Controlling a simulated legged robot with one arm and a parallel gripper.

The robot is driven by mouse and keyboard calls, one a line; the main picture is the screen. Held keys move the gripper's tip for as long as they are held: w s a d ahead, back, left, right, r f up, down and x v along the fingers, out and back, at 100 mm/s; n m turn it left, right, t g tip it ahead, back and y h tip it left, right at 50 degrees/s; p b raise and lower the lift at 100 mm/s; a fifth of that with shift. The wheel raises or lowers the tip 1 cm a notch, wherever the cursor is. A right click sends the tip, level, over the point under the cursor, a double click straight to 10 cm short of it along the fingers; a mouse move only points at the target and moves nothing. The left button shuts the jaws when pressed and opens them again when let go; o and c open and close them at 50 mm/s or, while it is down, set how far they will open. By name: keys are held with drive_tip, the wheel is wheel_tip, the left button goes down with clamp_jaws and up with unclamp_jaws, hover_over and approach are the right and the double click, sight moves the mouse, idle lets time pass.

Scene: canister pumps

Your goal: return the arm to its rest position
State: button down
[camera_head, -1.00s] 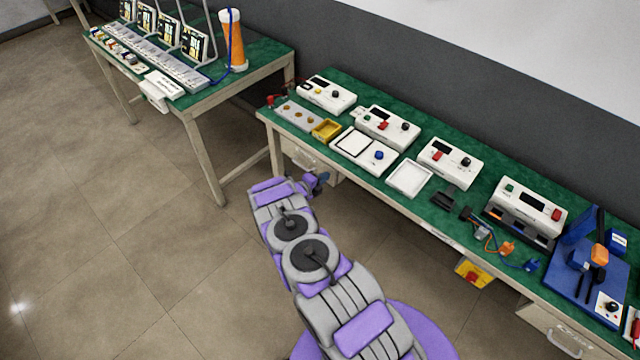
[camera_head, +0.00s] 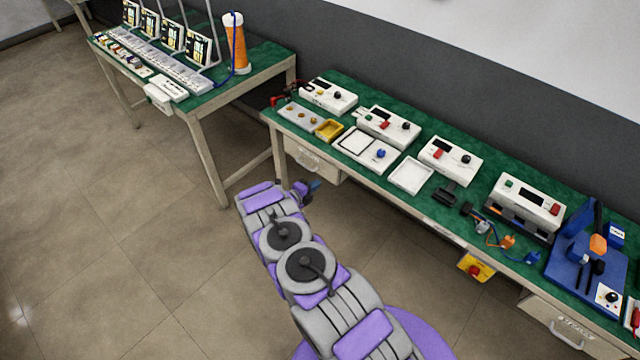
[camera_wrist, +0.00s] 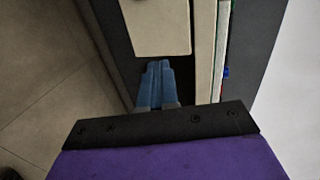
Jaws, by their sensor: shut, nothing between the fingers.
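My arm, grey and purple, reaches up from the bottom of the head view over the floor. My gripper (camera_head: 313,187) shows small and blue-tipped at the arm's far end, just off the front of the right bench. In the wrist view my gripper (camera_wrist: 158,75) has its two blue fingers together, with nothing between them. The front of a pale drawer (camera_wrist: 157,25) lies beyond the fingertips in that view.
The right bench (camera_head: 340,88) has a green top with white instrument boxes, a yellow tray (camera_head: 329,129) and a blue stand (camera_head: 585,270). A left bench (camera_head: 262,62) carries an orange cylinder (camera_head: 235,42) and small screens. The floor (camera_head: 110,220) to the left is clear.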

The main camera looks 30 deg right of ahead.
drive_tip(key=shift+p+v, duration=0.5)
drive_tip(key=shift+v, duration=2.9)
drive_tip(key=w+a+r+n+t+y, duration=0.4)
drive_tip(key=w+a+r+n+y, duration=0.4)
drive_tip(key=w+a+r, duration=0.5)
drive_tip(key=s+a+r+n+y, duration=0.4)
drive_tip(key=a+r+n, duration=0.1)
drive_tip(key=r, duration=0.4)
drive_tip(key=s+a+r+n+y, duration=0.3)
drive_tip(key=s+a+r+n, duration=0.15)
drive_tip(key=r, duration=0.35)
drive_tip(key=s+a+r+n+g+y, duration=0.1)
drive_tip(key=s+a+r+n+g, duration=0.2)
drive_tip(key=s, duration=0.4)
drive_tip(key=s+a+r+n+g+y, duration=0.1)
drive_tip(key=s+a+r+n, duration=0.15)
drive_tip(key=s+r, duration=0.4)
drive_tip(key=s+d+n+g+h, duration=0.1)
drive_tip(key=s+d+n+g, duration=0.1)
drive_tip(key=s, duration=1)
drive_tip(key=s+d+r+n+g+h, duration=0.1)
drive_tip(key=s+d+n, duration=0.3)
drive_tip(key=s, duration=0.8)
drive_tip(key=s+d+r+n+g+h, duration=0.1)
drive_tip(key=s+d+n+g, duration=0.2)
drive_tip(key=s, duration=1)
drive_tip(key=shift+d+r+g, duration=0.25)
drive_tip(key=shift+d+g, duration=0.05)
drive_tip(key=shift+d, duration=0.6)
